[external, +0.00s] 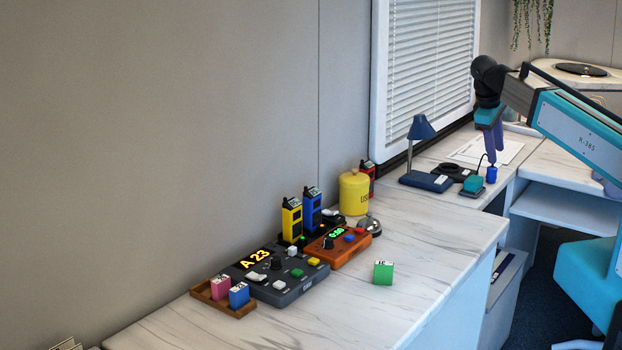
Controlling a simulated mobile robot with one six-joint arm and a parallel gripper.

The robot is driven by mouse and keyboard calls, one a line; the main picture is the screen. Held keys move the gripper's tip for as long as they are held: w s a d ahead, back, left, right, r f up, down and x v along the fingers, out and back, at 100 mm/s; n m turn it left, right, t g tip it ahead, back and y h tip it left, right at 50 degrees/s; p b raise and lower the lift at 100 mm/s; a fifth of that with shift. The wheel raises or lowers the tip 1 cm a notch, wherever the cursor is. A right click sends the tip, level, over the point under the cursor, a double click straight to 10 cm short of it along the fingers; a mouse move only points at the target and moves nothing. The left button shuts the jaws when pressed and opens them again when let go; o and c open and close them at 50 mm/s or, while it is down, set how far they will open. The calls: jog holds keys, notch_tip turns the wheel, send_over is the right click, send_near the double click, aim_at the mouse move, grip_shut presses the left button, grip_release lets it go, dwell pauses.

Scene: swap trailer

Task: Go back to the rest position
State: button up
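My arm (578,122) is teal and reaches in from the right in the external view. Its dark joint bends down to my gripper (495,154), which has purple fingers and hangs over the far part of the marble desk. The fingers overlap in this view, so I cannot tell whether they are open or shut. A small blue item (492,174) shows just under the fingertips; I cannot tell whether they touch it.
Near the gripper are a teal device (473,184) on a dark base and a blue lamp (421,129). Nearer are a yellow canister (353,193), an orange timer box (338,246), a grey panel (283,283), a wooden tray (220,303) and a green block (383,273). The desk's front right is clear.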

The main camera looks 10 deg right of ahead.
jog(key=s+d+f+m+g+b, duration=0.1)
jog(key=s+d+f, duration=0.25)
jog(key=f, duration=0.65)
jog(key=s+d+f+m+g+y, duration=0.1)
jog(key=s+d+f+g, duration=0.3)
jog(key=f, duration=0.7)
jog(key=s+d+f+m+t+b, duration=0.1)
jog(key=s+d+f+m, duration=0.3)
jog(key=f, duration=0.6)
jog(key=s+d+f+m+g+y, duration=0.1)
jog(key=s+f+g, duration=0.1)
jog(key=s+f, duration=0.8)
jog(key=s+f+m+g+y+b, duration=0.1)
jog(key=s+f+g, duration=0.1)
jog(key=s+f, duration=0.9)
jog(key=s, duration=0.3)
jog(key=shift+d+m+y, duration=0.3)
jog(key=shift+d, duration=0.05)
jog(key=shift+o, duration=0.3)
